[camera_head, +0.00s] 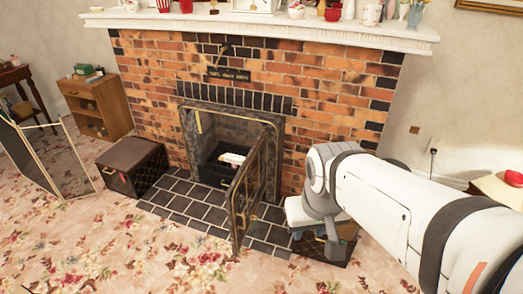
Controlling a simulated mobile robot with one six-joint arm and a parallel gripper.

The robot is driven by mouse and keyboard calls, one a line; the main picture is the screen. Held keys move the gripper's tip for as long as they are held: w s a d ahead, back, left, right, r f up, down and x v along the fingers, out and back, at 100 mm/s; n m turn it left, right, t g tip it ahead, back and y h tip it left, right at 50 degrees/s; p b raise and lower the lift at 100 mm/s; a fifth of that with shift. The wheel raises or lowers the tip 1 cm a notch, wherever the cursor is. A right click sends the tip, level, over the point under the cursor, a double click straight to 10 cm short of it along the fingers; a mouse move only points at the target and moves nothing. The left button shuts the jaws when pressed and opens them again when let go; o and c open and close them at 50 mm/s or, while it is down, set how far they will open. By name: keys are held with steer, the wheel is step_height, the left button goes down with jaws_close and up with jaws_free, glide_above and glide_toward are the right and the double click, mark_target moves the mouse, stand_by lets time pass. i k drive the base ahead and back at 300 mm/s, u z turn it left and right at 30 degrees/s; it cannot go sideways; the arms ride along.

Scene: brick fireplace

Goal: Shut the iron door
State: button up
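The iron door (247,194) is a dark framed panel hinged at the right side of the fireplace opening. It stands open, swung out over the tiled hearth towards me. The iron frame (190,135) surrounds the opening, and a dark grate with pale pieces in it (230,160) shows inside. My white and grey arm reaches in from the right. Its grey end (328,222) points down to the right of the door, with a visible gap between them. The fingers cannot be made out, so I cannot tell whether my gripper is open or shut.
A dark tiled hearth (185,198) lies before the brick fireplace. A brown box (130,163) stands at its left and a low dark stand (322,248) at its right, partly behind my arm. A folding screen (50,155) stands far left. The floral carpet in front is clear.

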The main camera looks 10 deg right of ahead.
mark_target(252, 191)
steer(key=z, duration=0.05)
steer(key=k, duration=0.6)
steer(key=u, duration=0.35)
steer(key=i, duration=1.4)
steer(key=z, duration=0.6)
